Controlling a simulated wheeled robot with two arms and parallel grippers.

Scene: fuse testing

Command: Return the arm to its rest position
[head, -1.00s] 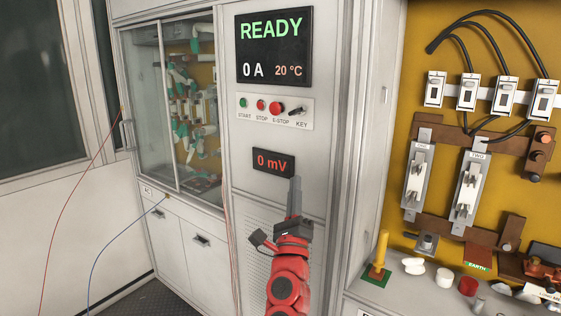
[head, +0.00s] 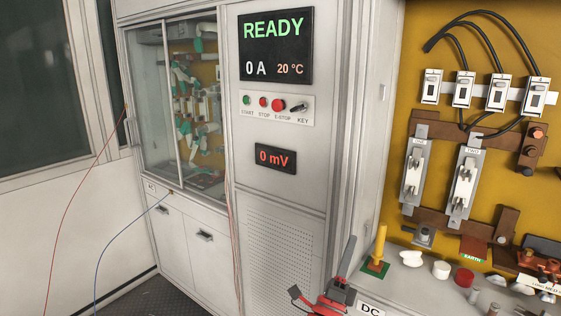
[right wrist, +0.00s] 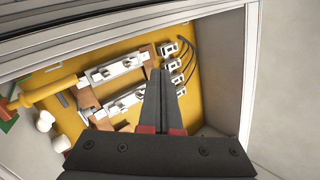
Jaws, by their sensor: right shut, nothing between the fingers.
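My right gripper (head: 345,262) is low in the head view, in front of the cabinet's lower right edge and left of the yellow-handled tool. Its dark fingers point up and are shut with nothing between them. In the right wrist view the shut fingers (right wrist: 161,100) point toward the open yellow-backed bay, with its fuse holders beyond them. Most of the red right arm is below the picture's edge. My left gripper does not show in either view.
The grey cabinet (head: 285,205) carries a READY display (head: 275,45), a row of buttons and a 0 mV readout (head: 275,158). A yellow-handled tool (head: 380,243) stands on the bench at right. White, red and metal parts lie beside it. Red and blue leads hang at left.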

